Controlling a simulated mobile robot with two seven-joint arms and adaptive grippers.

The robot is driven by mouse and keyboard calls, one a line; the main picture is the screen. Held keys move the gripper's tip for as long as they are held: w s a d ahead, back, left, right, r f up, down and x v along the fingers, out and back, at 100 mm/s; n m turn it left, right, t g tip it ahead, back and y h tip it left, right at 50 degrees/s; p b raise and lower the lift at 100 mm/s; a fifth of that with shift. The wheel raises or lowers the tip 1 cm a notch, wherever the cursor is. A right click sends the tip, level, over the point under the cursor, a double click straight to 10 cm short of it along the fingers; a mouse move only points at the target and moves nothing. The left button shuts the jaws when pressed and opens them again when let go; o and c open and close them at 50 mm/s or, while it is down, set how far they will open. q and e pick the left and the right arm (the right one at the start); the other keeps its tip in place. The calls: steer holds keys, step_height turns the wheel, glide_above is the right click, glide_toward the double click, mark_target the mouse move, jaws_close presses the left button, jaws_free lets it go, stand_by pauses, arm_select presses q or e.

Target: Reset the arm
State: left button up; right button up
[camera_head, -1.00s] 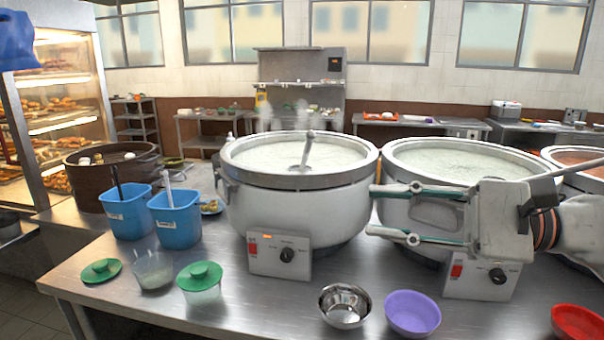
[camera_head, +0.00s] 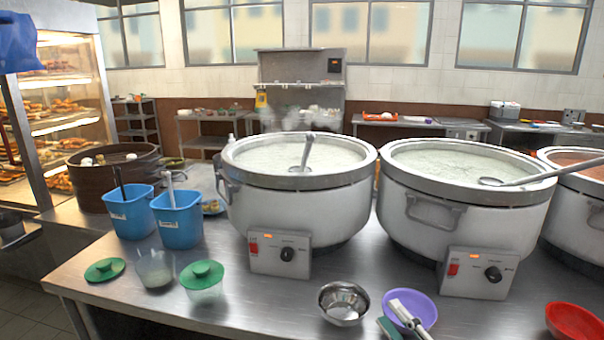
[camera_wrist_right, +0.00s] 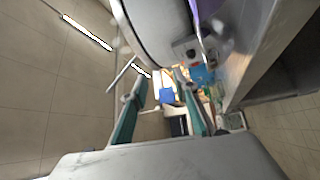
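My right gripper (camera_head: 393,314) shows at the bottom edge of the head view, in front of the purple bowl (camera_head: 424,309) and hiding part of it. Only its fingers show there. In the right wrist view its two teal-lined fingers (camera_wrist_right: 161,78) stand apart with nothing between them, so it is open and empty. I cannot tell whether it touches the bowl. My left gripper is in neither view.
Stockpots of congee (camera_head: 298,207) (camera_head: 462,222) stand on the steel counter (camera_head: 240,300), with ladles in them. A steel bowl (camera_head: 343,304), a red bowl (camera_head: 575,323), blue bins (camera_head: 127,217) (camera_head: 178,224) and green-lidded cups (camera_head: 203,285) stand around them.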

steer(key=s+f+m+g+h, duration=0.2)
steer(key=s+f+m, duration=0.3)
steer(key=f, duration=0.5)
steer(key=s+d+f+m+g+h, duration=0.1)
steer(key=s+f+m+g+h, duration=0.1)
steer(key=s+f+m, duration=0.4)
steer(key=s+f+m+g+h, duration=0.2)
steer(key=s+f+m, duration=0.3)
steer(key=s+f, duration=0.4)
step_height(320, 180, down, 6)
steer(key=shift+s+d+f+m+g+h, duration=0.15)
steer(key=shift+d+m+g+h, duration=0.2)
steer(key=shift+g, duration=0.35)
